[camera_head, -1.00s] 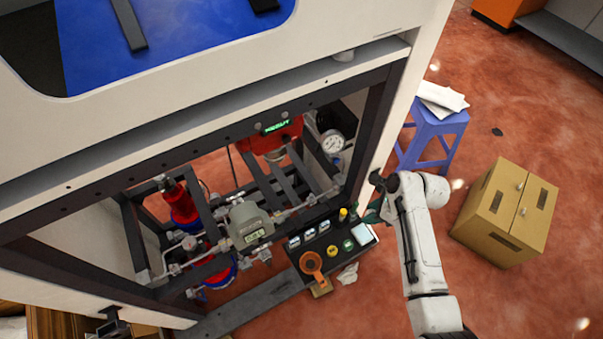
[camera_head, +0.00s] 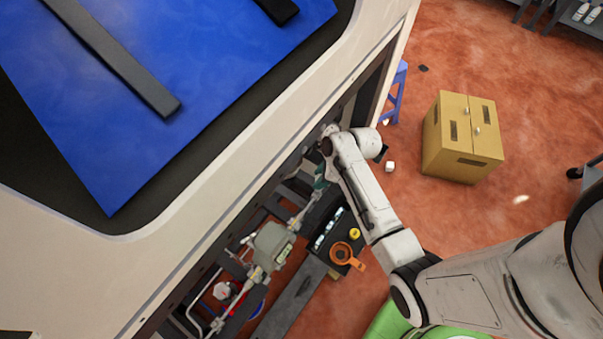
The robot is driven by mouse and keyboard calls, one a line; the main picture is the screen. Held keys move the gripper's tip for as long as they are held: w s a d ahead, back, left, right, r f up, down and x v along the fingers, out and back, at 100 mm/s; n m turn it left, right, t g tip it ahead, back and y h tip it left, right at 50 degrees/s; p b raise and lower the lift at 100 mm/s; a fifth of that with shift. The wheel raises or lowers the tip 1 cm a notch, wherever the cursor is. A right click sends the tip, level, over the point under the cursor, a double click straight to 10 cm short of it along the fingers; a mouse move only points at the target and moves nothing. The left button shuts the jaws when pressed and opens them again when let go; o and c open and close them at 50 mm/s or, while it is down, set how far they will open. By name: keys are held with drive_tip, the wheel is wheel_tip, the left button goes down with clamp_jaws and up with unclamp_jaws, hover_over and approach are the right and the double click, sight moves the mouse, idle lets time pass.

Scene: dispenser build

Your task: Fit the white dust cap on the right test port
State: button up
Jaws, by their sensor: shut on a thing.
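My gripper (camera_head: 324,151) is at the cabinet's open front side, at the upper right end of the opening. It is small and partly hidden by my wrist and the frame. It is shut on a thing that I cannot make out. I cannot identify the white dust cap for certain. The right test port is not distinguishable; the cabinet frame and my arm cover that end of the pipework. A grey transmitter box (camera_head: 272,244) sits on the pipe run, left of and below my gripper.
A black tray (camera_head: 325,215) with an orange ring-shaped tool (camera_head: 342,255) lies below my forearm. The cabinet's pale top (camera_head: 225,200) overhangs the pipework.

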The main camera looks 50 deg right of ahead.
drive_tip(key=shift+w+a+f, duration=0.15)
drive_tip(key=shift+w, duration=0.15)
drive_tip(key=shift+f, duration=2.05)
drive_tip(key=shift+f+b, duration=1.05)
drive_tip(key=shift+f, duration=0.45)
drive_tip(key=o, duration=1.4)
